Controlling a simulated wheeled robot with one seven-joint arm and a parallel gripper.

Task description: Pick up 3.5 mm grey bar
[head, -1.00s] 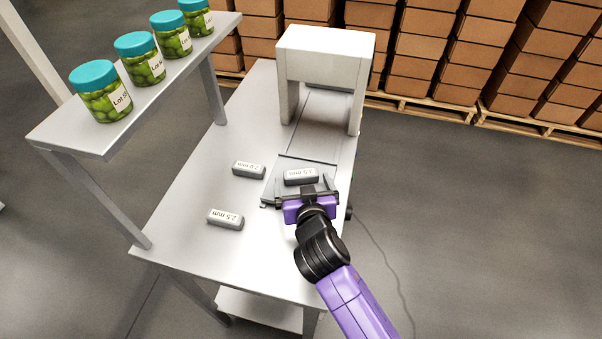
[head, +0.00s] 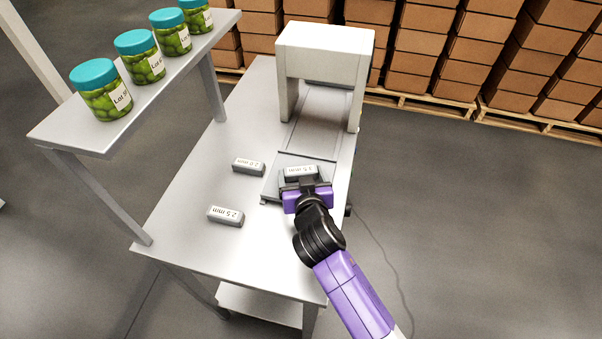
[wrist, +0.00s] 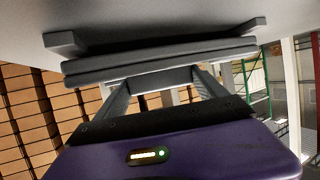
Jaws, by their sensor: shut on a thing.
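The 3.5 mm grey bar (head: 299,171) is at the near end of the machine's flat grey bed, its white label partly readable in the head view. My gripper (head: 302,181) is shut on this bar from its near side. In the head view the gripper hides the bar's near face. I cannot tell whether the bar is clear of the bed. In the wrist view both fingers of my gripper (wrist: 163,82) show, but the bar is hard to make out from the grey edges there.
A 2.0 mm bar (head: 248,166) and a 2.5 mm bar (head: 226,215) lie on the table (head: 185,202) to the left. A white arch (head: 325,45) spans the bed behind. Several green jars (head: 107,99) stand on a raised shelf (head: 100,142) at left.

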